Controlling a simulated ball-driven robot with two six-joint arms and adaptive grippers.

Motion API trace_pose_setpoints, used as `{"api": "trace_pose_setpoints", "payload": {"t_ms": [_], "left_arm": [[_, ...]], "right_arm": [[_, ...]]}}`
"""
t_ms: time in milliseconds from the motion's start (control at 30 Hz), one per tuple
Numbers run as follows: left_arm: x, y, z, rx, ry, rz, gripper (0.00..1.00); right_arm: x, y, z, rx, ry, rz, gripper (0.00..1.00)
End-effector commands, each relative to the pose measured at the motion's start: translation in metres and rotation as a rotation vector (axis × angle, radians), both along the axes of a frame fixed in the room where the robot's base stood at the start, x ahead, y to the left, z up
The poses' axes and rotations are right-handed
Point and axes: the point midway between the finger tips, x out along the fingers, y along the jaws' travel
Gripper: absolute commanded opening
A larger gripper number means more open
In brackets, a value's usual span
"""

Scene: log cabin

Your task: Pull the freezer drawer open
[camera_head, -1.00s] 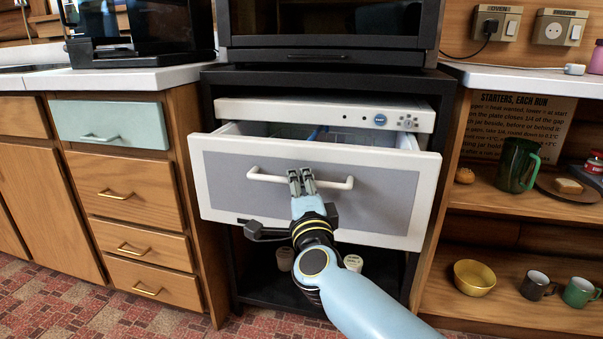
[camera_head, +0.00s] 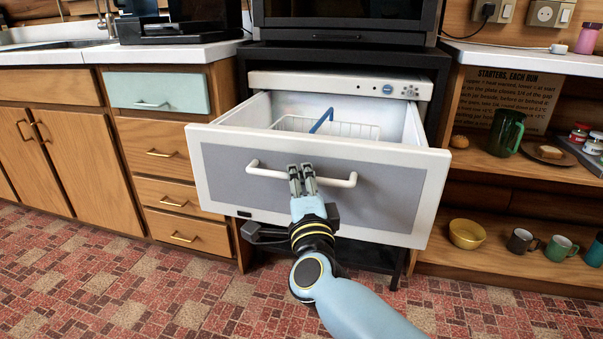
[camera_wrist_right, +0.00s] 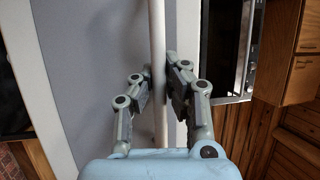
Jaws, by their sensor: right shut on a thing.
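The freezer drawer (camera_head: 222,172) has a grey front with a white frame and stands well out from its black housing. Its inside shows, with a white wire basket (camera_head: 350,129) and a blue bar-like thing (camera_head: 322,121) in it. My right gripper (camera_head: 302,170) is shut on the white drawer handle (camera_head: 265,172), near the middle of the bar. In the right wrist view the handle (camera_wrist_right: 158,50) runs upright between the two fingers of the right gripper (camera_wrist_right: 158,85). My left gripper is not in view.
Wooden cabinets with a pale green drawer (camera_head: 158,91) stand at the left. At the right, open shelves hold a green jug (camera_head: 505,133), a yellow bowl (camera_head: 466,234) and mugs. The tiled floor (camera_head: 110,285) before the drawer is clear at the left.

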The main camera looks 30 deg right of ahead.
Motion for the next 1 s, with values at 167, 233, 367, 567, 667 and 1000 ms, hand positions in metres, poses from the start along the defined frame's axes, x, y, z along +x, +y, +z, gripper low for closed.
{"api": "trace_pose_setpoints", "payload": {"t_ms": [167,233,367,567,667,1000], "left_arm": [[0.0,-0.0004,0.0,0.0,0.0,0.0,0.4],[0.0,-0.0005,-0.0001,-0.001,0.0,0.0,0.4],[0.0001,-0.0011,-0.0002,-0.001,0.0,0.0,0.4],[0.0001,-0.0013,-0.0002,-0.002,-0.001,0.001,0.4],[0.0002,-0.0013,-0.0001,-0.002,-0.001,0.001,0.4],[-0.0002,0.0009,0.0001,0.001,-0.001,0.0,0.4]], "right_arm": [[-0.0023,0.0011,-0.0035,-0.002,0.008,0.0,0.0],[-0.0022,0.0011,-0.0036,-0.002,0.008,0.0,0.0],[-0.0022,0.001,-0.0038,-0.002,0.008,0.0,0.0],[-0.0022,0.001,-0.0036,-0.001,0.007,0.0,0.21],[-0.0018,0.0009,-0.0026,-0.001,0.005,0.0,0.34],[-0.0011,0.0007,0.0029,0.001,0.0,-0.001,0.36]]}}
